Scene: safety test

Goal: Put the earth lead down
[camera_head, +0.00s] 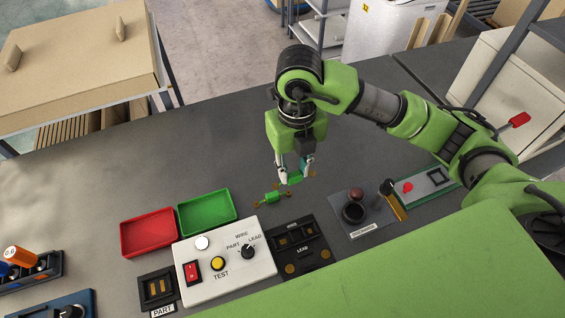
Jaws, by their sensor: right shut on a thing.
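My right gripper (294,174) points down over the dark bench, its fingers shut on a small green piece with brass-coloured ends, which I take for the earth lead (295,179). A similar small green piece with brass ends (272,197) shows just below and left of it, apart from the fingers. Whether the two are joined is too small to tell. A black holder marked LEAD (302,262) lies below the gripper in the picture, with brass pads. My left gripper is not in view.
A white test box (222,284) with a red switch, yellow button and knob stands left of the holder. Behind it are a red tray (148,233) and a green tray (207,213). A PART holder (157,289) is at lower left. The bench behind the trays is clear.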

